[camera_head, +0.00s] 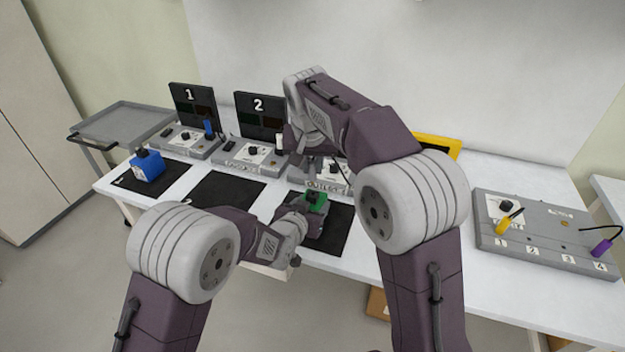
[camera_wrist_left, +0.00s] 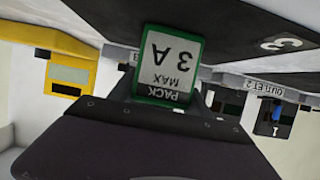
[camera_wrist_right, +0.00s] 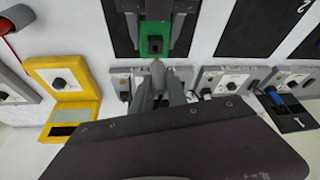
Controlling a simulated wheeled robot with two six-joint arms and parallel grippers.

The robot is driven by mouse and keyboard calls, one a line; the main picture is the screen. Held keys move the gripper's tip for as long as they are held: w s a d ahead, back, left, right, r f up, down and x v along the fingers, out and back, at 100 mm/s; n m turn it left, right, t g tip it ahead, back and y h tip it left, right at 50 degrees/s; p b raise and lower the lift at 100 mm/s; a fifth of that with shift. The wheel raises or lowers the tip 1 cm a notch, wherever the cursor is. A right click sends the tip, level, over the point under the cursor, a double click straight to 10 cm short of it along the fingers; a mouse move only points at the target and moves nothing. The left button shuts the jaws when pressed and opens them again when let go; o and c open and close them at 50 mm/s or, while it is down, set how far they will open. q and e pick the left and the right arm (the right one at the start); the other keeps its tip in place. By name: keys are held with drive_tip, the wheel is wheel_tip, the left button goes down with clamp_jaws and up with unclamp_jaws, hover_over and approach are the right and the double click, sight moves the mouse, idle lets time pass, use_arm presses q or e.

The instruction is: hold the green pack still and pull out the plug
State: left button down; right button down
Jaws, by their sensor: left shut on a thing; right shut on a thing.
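The green pack (camera_head: 316,201) is over the dark mat at the table's front, below the outlet box marked OUTLET 3. In the left wrist view its label (camera_wrist_left: 170,62) reads PACK MAX 3 A. My left gripper (camera_head: 309,217) is shut on the pack, with a finger on each side. In the right wrist view the pack (camera_wrist_right: 155,36) shows a dark square on its face. My right gripper (camera_wrist_right: 158,68) is shut, its tips close to the pack's edge. The plug is hidden between these fingers, and I cannot tell whether it is still seated.
A blue pack (camera_head: 148,165) stands on the left mat; the middle mat (camera_head: 222,188) is bare. Grey outlet boxes with panels 1 and 2 stand behind. A yellow-framed unit (camera_wrist_right: 62,88) is beside the third outlet. A grey board (camera_head: 545,240) with yellow and purple plugs lies at right.

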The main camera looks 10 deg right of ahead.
sight(312, 161)
drive_tip(key=shift+r, duration=4.9)
use_arm(q)
drive_tip(key=shift+c, duration=2)
unclamp_jaws()
drive_tip(key=v, duration=1.2)
